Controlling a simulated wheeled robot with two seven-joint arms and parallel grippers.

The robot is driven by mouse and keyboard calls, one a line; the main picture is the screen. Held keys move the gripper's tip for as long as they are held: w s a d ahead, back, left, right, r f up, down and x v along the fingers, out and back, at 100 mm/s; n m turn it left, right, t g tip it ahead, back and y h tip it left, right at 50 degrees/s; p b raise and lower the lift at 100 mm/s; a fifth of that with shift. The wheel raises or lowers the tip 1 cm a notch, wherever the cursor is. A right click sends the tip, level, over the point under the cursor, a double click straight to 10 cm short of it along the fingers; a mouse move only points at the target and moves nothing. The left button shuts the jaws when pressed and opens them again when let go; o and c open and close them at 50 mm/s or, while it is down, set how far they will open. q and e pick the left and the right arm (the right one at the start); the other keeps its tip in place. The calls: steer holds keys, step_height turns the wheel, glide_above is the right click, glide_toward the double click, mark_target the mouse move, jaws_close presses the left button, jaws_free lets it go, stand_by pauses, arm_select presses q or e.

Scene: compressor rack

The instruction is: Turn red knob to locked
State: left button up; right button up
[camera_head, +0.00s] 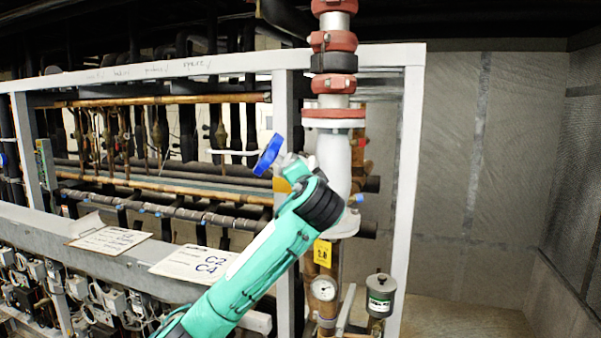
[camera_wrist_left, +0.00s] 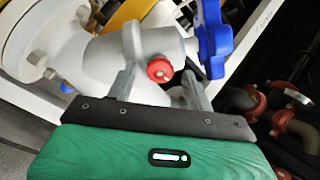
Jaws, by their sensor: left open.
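The red knob (camera_wrist_left: 159,70) is a small round cap on a grey valve body (camera_wrist_left: 110,62) in the left wrist view. My left gripper (camera_wrist_left: 161,62) is open, with one grey finger on each side of the knob. Whether either finger touches the knob I cannot tell. A blue handle (camera_wrist_left: 213,40) stands to the right of the knob. In the head view the blue handle (camera_head: 268,155) shows just left of my green left arm's end. The red knob is hidden there behind my wrist. My right gripper is not in view.
A white vertical pipe (camera_head: 334,160) with red couplings stands behind my left wrist. A light grey frame post (camera_head: 405,180) is to its right. A pressure gauge (camera_head: 323,289) and a grey-green canister (camera_head: 380,294) are below. The grey wall area at right is clear.

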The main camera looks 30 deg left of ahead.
arm_select(q)
steer(key=shift+c, duration=0.4)
steer(key=c, duration=0.9)
steer(key=shift+m, duration=0.3)
steer(key=shift+f+m+p, duration=0.2)
steer(key=shift+m+p, duration=1.6)
steer(key=shift+m, duration=6.9)
